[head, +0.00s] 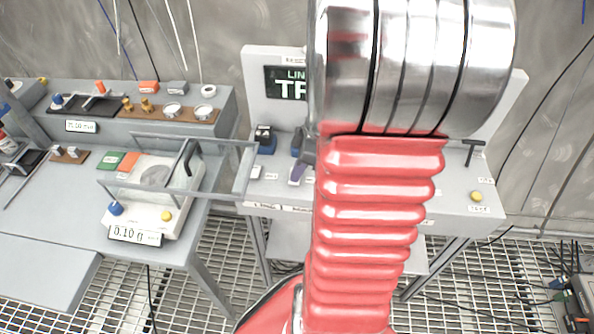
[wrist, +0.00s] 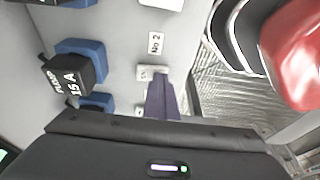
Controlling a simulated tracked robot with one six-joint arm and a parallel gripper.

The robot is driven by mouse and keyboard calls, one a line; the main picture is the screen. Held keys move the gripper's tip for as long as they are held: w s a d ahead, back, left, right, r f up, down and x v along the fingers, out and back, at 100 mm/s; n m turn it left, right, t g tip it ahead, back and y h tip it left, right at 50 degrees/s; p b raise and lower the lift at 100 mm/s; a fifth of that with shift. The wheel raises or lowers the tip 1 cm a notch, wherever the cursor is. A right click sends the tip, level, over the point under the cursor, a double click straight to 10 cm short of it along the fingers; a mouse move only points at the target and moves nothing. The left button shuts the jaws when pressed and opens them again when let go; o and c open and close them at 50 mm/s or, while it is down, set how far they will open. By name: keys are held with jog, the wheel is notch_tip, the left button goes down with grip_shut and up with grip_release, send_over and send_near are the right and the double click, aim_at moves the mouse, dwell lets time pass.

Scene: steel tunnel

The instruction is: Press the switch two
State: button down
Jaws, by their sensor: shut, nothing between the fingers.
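Switch two is a small white rocker (wrist: 150,73) on the grey console, beside the "No 2" label (wrist: 155,43) in the wrist view. My gripper's dark purple fingers (wrist: 160,88) are closed together, with their tips at the right edge of this rocker. I cannot tell whether they touch it. In the head view my gripper (head: 298,172) is low over the console (head: 460,204), left of my red arm, and largely covers the switch. Nothing is held.
A blue holder with a black "PUMP 15 A" fuse (wrist: 75,75) stands close left of my fingers in the wrist view. Another white switch (head: 256,171) is to the left in the head view. A balance (head: 140,200) stands on the left table.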

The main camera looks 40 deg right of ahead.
jog(key=shift+w+d+r, duration=0.2)
jog(key=shift+w+d, duration=0.25)
jog(key=shift+d, duration=0.2)
jog(key=shift+r, duration=0.15)
jog(key=shift+r, duration=0.2)
jog(key=a+v, duration=0.1)
jog(key=v, duration=1.2)
jog(key=shift+w+r, duration=0.15)
jog(key=shift+r, duration=0.05)
jog(key=shift+a, duration=0.15)
jog(key=s+a+r+m+t+h, duration=0.1)
jog(key=a+m, duration=0.2)
jog(key=a, duration=1)
jog(key=s+a+r+m+t+h, duration=0.1)
jog(key=a+m, duration=0.3)
jog(key=a, duration=0.9)
jog(key=shift+r+m+t, duration=0.3)
jog(key=shift+r+t, duration=0.2)
jog(key=shift+r, duration=0.25)
